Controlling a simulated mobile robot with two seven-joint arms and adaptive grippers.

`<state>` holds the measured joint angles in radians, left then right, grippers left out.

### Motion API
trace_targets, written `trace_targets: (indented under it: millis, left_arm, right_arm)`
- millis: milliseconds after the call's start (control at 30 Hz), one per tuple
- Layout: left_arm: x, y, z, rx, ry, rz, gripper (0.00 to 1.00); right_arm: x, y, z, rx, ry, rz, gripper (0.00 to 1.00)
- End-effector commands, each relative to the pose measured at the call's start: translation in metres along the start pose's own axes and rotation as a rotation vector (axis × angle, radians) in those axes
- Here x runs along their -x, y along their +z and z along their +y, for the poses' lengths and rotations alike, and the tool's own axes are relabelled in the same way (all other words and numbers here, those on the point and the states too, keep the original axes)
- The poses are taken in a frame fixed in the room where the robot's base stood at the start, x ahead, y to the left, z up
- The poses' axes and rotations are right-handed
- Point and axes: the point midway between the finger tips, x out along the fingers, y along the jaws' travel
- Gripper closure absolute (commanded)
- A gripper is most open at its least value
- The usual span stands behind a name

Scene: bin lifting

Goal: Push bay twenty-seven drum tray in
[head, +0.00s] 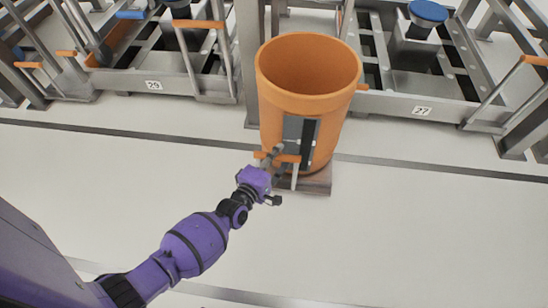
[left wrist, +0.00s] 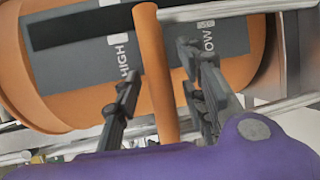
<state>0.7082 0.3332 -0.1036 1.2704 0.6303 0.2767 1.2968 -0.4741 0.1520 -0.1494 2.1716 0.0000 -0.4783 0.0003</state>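A large, empty-looking orange drum (head: 285,110) stands upright on a tray (head: 318,184), whose front edge shows beneath it. An orange bar handle (head: 284,158) on a thin post is in front of the drum. My left gripper (head: 270,160) is at this handle. In the left wrist view, the orange bar (left wrist: 155,75) runs between the two spread fingers of the gripper (left wrist: 160,95), with gaps on both sides. The drum (left wrist: 60,95) is behind, with a grey panel marked HIGH and LOW. My right gripper is not in view.
A plate marked 27 (head: 422,111) is on the metal frame right of the drum. A plate marked 29 (head: 153,85) is on the left frame. A grey post (head: 249,60) stands behind the drum's left side. The pale floor in front is clear.

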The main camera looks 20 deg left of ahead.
Motion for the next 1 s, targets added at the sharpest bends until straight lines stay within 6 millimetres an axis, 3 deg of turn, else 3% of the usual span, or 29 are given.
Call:
trace_targets:
  millis: [267, 567, 1000]
  left_arm:
    - [-0.0013, -0.0001, 0.0002, -0.001, 0.0, 0.0, 0.63]
    - [-0.0011, 0.0, 0.0002, -0.001, 0.0, 0.0, 1.0]
    - [-0.0013, 0.0, 0.001, 0.001, 0.002, 0.0, 1.0]
  right_arm:
    - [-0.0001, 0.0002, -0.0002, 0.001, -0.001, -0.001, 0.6]
    - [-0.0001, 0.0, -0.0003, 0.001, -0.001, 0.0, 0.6]
    - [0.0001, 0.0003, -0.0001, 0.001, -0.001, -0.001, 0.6]
